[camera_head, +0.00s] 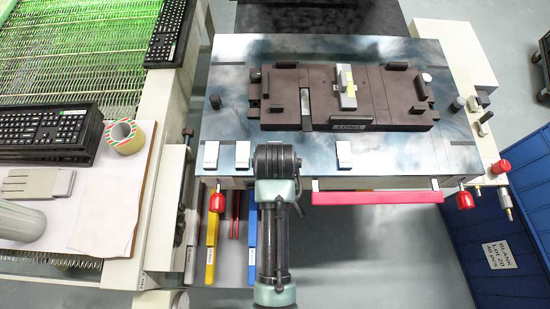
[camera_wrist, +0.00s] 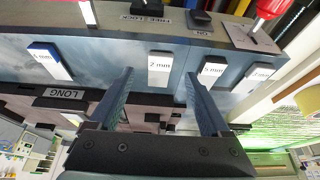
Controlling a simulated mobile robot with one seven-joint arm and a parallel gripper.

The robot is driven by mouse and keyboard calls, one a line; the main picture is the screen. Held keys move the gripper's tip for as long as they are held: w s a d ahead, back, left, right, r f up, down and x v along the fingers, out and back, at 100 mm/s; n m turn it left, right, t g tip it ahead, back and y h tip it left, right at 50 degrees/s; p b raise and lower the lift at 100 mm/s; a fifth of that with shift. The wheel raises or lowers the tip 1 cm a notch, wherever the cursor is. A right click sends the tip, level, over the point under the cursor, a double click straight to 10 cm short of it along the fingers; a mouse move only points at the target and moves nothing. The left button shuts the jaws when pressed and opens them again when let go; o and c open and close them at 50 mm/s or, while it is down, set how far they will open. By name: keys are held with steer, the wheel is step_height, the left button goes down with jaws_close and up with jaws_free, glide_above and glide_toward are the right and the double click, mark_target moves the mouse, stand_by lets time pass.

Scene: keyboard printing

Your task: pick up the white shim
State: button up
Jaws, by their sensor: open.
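Several small blocks with white label faces stand along the front edge of the metal table. In the head view, three show: far left (camera_head: 211,154), left of my arm (camera_head: 243,154) and right of it (camera_head: 344,153). In the wrist view, a block labelled 2 mm (camera_wrist: 160,66) lies between the fingertips of my open, empty gripper (camera_wrist: 160,74). A 5 mm block (camera_wrist: 208,74) is by the right fingertip, and another block (camera_wrist: 258,73) is further right. The left block (camera_wrist: 50,62) has a blue side. I cannot tell which is the white shim. My arm hides the fingers in the head view.
A brown fixture (camera_head: 285,85) labelled LONG lies behind the blocks on the metal table (camera_head: 225,75). A red bar (camera_head: 375,197) runs along the front, with red knobs (camera_head: 465,200) nearby. Keyboards (camera_head: 60,130) and a tape roll (camera_head: 124,137) are at left.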

steer(key=shift+w+x, duration=0.15)
steer(key=shift+x, duration=0.9)
steer(key=shift+w+x, duration=0.15)
steer(key=shift+x, duration=0.9)
steer(key=shift+r, duration=0.15)
jaws_close()
